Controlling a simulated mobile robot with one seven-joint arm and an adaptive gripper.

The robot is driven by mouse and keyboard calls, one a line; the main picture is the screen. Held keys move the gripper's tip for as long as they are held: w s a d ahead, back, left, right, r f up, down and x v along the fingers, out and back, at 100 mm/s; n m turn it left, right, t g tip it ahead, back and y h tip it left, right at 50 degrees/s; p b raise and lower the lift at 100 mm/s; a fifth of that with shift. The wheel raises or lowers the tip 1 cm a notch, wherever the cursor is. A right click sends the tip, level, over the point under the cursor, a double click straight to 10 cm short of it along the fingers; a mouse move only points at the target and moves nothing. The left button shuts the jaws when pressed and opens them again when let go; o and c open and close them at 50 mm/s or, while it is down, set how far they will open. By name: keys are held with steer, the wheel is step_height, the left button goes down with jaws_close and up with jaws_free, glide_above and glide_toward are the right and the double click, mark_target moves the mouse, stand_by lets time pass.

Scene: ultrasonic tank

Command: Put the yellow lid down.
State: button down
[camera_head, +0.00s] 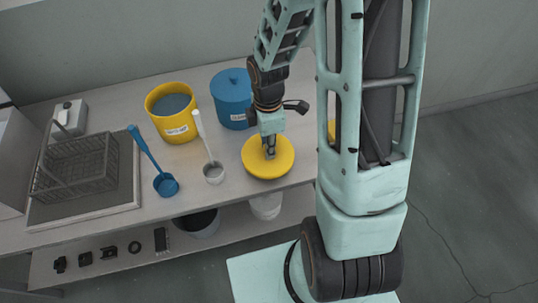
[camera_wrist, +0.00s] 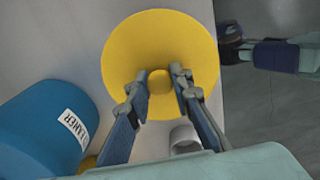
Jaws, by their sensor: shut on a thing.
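The yellow lid (camera_head: 280,164) is a round disc near the front edge of the table in the head view. My gripper (camera_head: 269,150) is above its middle, shut on its knob. In the wrist view the lid (camera_wrist: 190,45) faces the camera, and the fingers of my gripper (camera_wrist: 161,86) stand on both sides of the round yellow knob (camera_wrist: 161,78). I cannot tell whether the lid touches the tabletop or is held just above it.
An open yellow tub (camera_head: 180,128) with dark contents and a lidded blue tub (camera_head: 232,98) stand behind. A white-handled ladle (camera_head: 213,172) and a blue ladle (camera_head: 166,185) lie to the left. A grey wire basket (camera_head: 75,170) is at far left.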

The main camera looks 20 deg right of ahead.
steer(key=shift+w+d+f+b, duration=0.15)
steer(key=shift+w+f+b, duration=0.15)
steer(key=shift+f, duration=0.15)
steer(key=shift+w+d+f+b, duration=0.1)
steer(key=shift+f+b, duration=1.25)
steer(key=shift+f, duration=0.2)
steer(key=shift+f, duration=0.1)
steer(key=c, duration=1.7)
jaws_free()
steer(key=shift+c, duration=0.2)
step_height(320, 180, up, 12)
steer(key=shift+r+p, duration=0.15)
steer(key=shift+p, duration=0.45)
